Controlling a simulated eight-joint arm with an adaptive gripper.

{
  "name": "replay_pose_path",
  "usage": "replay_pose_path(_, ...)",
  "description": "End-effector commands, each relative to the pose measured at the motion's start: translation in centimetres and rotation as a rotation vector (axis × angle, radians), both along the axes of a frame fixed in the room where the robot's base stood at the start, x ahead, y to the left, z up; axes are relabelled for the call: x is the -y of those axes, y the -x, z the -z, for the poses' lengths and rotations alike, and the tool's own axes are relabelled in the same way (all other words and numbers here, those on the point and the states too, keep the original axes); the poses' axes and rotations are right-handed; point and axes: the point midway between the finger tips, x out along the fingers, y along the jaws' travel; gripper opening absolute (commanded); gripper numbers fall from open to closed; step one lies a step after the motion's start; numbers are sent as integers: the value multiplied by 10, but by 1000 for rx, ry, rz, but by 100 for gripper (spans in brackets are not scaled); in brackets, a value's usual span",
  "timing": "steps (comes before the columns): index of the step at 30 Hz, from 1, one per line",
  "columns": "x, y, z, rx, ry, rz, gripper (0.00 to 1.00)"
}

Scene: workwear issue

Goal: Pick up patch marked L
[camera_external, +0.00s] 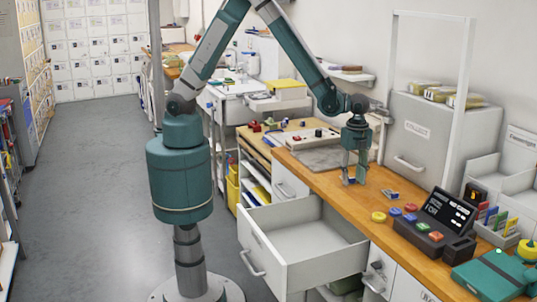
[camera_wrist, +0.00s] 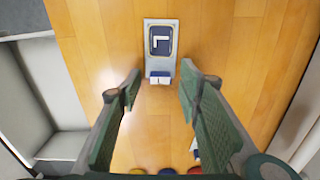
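In the wrist view, a dark blue patch (camera_wrist: 161,40) with a white L-shaped mark, turned from upright, sits on a grey plate (camera_wrist: 149,62) on the wooden counter. A small blue and white piece (camera_wrist: 160,77) is at the plate's near end. My gripper (camera_wrist: 160,88) is open and empty, its green-padded fingers apart on either side of the plate's near end. The patch lies beyond the fingertips. In the external view my gripper (camera_external: 353,181) points down just above the counter. A small blue and white bit shows between its fingers; the mark is unreadable there.
A small multicoloured item (camera_external: 390,194) and several coloured discs, including a yellow one (camera_external: 378,217), lie nearer the dark screen console (camera_external: 446,212). An open drawer (camera_external: 305,240) juts out below the counter. A grey cabinet (camera_external: 425,135) stands behind.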

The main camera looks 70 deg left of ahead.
Motion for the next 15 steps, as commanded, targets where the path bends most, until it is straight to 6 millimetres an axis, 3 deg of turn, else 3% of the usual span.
replay_pose_path(8, 0, 0, 0, 0, 0, 0, 35)
replay_pose_path(13, 0, 0, 0, 0, 0, 0, 16)
replay_pose_path(15, 0, 0, 0, 0, 0, 0, 13)
